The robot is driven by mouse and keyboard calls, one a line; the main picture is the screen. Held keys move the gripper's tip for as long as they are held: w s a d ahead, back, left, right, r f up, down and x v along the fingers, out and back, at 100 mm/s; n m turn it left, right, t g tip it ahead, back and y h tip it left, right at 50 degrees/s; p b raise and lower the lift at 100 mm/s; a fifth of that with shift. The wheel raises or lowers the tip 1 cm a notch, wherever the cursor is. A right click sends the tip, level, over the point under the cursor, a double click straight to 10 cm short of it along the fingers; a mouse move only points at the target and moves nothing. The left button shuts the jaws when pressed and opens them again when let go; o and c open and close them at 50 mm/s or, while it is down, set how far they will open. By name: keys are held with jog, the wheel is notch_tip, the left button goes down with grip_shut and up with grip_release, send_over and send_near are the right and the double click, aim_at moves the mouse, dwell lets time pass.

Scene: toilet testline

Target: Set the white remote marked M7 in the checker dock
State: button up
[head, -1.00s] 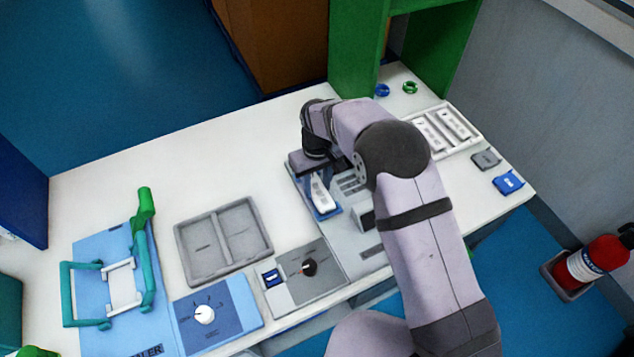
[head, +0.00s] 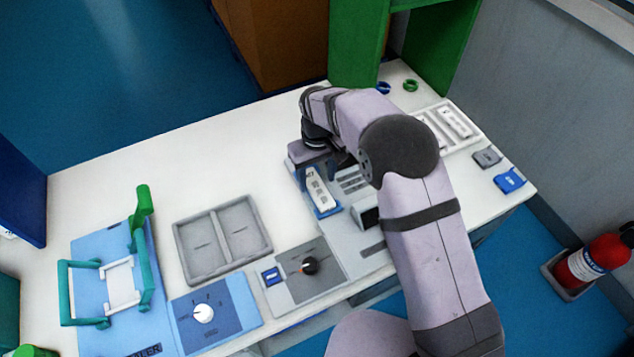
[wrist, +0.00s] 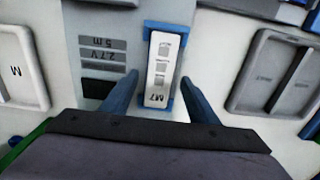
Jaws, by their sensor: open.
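The white remote marked M7 (wrist: 161,70) lies in the blue checker dock (wrist: 150,25). In the head view the remote (head: 318,188) shows in the dock (head: 327,213), just in front of my gripper (head: 308,170). In the wrist view my gripper (wrist: 160,90) is open, with one blue finger on each side of the remote's marked end. A gap shows between the right finger and the remote; the left finger is close to the dock's edge. Whether the remote is fully seated is hard to tell.
A grey two-part tray (head: 222,240) stands to the left. A white tray with white remotes (head: 448,128) is at the back right. A grey panel with a dial (head: 309,266) and a blue panel with a knob (head: 204,313) are near the front edge.

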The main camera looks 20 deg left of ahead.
aim_at(318, 187)
notch_tip(318, 187, up, 10)
jog(key=b, duration=0.2)
jog(key=shift+f, duration=0.15)
jog(key=s+d+m, duration=0.3)
jog(key=d+m, duration=0.1)
jog(key=d, duration=1.4)
jog(key=s+d+f+m, duration=0.4)
jog(key=s+d+m, duration=0.1)
jog(key=s+d, duration=1)
jog(key=shift+s, duration=0.15)
